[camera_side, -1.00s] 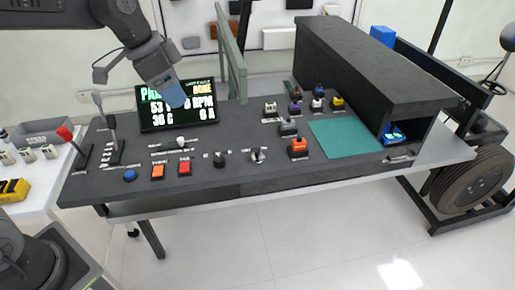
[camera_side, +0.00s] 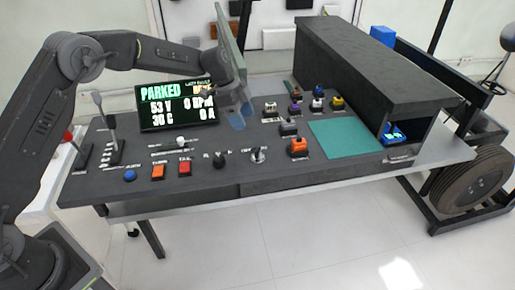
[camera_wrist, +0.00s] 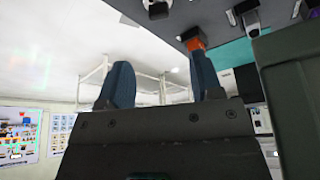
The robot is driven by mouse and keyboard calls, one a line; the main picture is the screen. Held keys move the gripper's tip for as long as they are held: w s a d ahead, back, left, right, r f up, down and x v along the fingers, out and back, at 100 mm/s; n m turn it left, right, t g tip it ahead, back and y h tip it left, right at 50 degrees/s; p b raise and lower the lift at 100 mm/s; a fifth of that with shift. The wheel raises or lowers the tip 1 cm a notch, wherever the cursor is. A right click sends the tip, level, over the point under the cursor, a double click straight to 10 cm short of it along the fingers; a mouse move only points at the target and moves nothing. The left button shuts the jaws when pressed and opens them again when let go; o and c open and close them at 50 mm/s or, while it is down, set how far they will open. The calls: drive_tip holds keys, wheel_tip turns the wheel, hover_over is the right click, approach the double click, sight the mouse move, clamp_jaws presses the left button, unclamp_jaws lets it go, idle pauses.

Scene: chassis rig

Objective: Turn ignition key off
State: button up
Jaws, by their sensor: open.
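A small silver-and-black rotary switch (camera_side: 257,156), which looks like the ignition key, stands near the front edge of the dark panel. Its exact angle is too small to tell. A black knob (camera_side: 219,159) sits just left of it. My gripper (camera_side: 242,115), with blue fingertips, is open and empty above the panel, behind the switch and just right of the display. In the wrist view my two blue fingers (camera_wrist: 162,85) stand apart with nothing between them. A pale-and-black fitting (camera_wrist: 157,9) shows at the top edge there; I cannot tell if it is the key.
The display (camera_side: 165,105) reads PARKED, 53 V, 0 RPM. A red button (camera_side: 185,168) and an orange button (camera_side: 158,172) lie left. An orange block (camera_side: 298,146) and several coloured blocks stand right, beside a green mat (camera_side: 345,139). A dark shelf box (camera_side: 375,75) rises behind.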

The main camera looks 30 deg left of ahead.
sight(258, 149)
drive_tip(key=x, duration=1.1)
drive_tip(key=shift+d+f, duration=0.1)
drive_tip(key=shift+f, duration=0.3)
drive_tip(key=c, duration=0.9)
drive_tip(key=shift+c, duration=0.2)
drive_tip(key=shift+n, duration=0.4)
drive_tip(key=n+t, duration=0.1)
drive_tip(key=n, duration=0.1)
drive_tip(key=n+t+y, duration=0.1)
drive_tip(key=n, duration=0.2)
drive_tip(key=shift+d+n, duration=0.1)
drive_tip(key=shift+n, duration=0.2)
drive_tip(key=n+t+y, duration=0.1)
drive_tip(key=n+y, duration=0.1)
drive_tip(key=n, duration=0.3)
drive_tip(key=shift+r+n, duration=0.1)
drive_tip(key=shift+n, duration=0.3)
